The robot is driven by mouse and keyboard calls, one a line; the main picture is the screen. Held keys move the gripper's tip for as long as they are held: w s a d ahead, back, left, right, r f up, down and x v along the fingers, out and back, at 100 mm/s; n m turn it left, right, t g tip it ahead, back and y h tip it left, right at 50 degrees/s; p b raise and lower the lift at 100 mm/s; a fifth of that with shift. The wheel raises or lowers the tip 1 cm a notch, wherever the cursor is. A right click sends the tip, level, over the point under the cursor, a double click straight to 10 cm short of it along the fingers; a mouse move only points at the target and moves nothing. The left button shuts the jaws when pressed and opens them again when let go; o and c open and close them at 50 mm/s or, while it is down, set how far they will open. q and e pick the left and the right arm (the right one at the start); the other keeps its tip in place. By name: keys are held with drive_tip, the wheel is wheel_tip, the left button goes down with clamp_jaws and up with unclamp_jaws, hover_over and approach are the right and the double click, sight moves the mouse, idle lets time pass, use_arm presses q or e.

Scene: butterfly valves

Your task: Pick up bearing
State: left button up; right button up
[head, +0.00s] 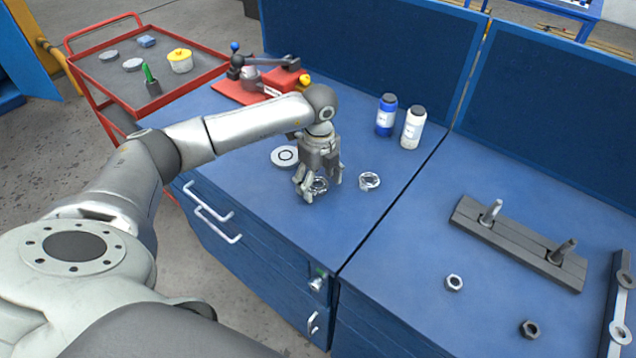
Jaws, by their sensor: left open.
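My left gripper (318,186) points down over the blue workbench, open, with its fingers on either side of a small silvery ring-shaped part (319,185), which looks like a bearing. The fingers partly hide this part, and I cannot tell whether they touch it. A second similar metal part (369,181) lies just to the right of the gripper. My right gripper is not in the view.
A blue bottle (385,115) and a white bottle (412,128) stand behind. A red vise-like fixture (262,84) sits at the back left. A dark bar with two upright pins (518,243) and nuts (454,283) lie on the right bench (420,250). A red cart (112,88) stands left.

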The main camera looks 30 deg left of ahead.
use_arm(q)
drive_tip(key=shift+c, duration=0.3)
drive_tip(key=c, duration=1.1)
drive_tip(key=shift+c, duration=0.2)
